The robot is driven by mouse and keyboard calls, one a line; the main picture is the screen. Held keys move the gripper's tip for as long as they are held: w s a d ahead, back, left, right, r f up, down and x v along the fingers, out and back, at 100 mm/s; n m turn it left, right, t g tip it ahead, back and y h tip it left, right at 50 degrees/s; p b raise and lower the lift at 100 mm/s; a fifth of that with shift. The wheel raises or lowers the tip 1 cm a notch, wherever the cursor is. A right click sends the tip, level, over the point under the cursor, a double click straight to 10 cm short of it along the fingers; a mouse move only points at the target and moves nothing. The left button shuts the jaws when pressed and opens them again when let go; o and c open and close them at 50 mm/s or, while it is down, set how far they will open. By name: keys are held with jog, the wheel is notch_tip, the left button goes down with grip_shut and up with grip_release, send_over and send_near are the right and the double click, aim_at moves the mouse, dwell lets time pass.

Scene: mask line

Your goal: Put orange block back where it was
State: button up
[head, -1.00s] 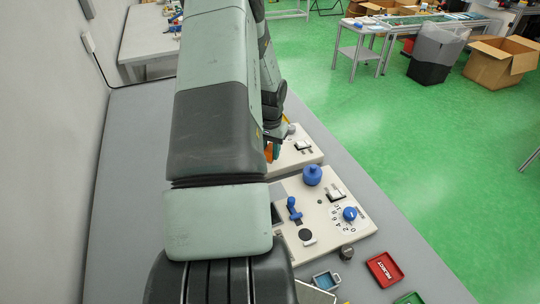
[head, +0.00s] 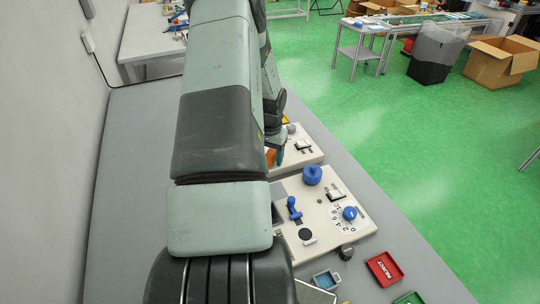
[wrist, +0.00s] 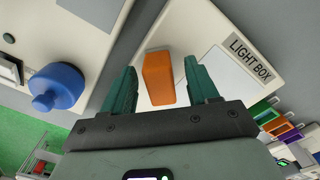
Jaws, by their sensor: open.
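The orange block (wrist: 158,78) stands on the cream panel (wrist: 165,35), beside the white plate labelled "LIGHT BOX". In the head view the orange block (head: 270,157) is partly hidden behind my arm. My gripper (wrist: 160,70) is open, with one green finger on each side of the block. Gaps show between the block and both fingers in the wrist view. In the head view my gripper (head: 280,155) shows only in part, low over the far cream panel.
A nearer cream panel (head: 330,238) carries a round blue knob (head: 312,174), a blue lever (head: 294,208) and a dial (head: 349,213). A red tray (head: 384,268) and a blue tray (head: 326,280) lie in front. Grey table (head: 125,190) is clear at left.

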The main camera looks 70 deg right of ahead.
aim_at(270, 153)
notch_tip(270, 153, up, 12)
jog(key=shift+r, duration=0.15)
dwell(0.3)
jog(key=shift+o, duration=0.5)
dwell(1.4)
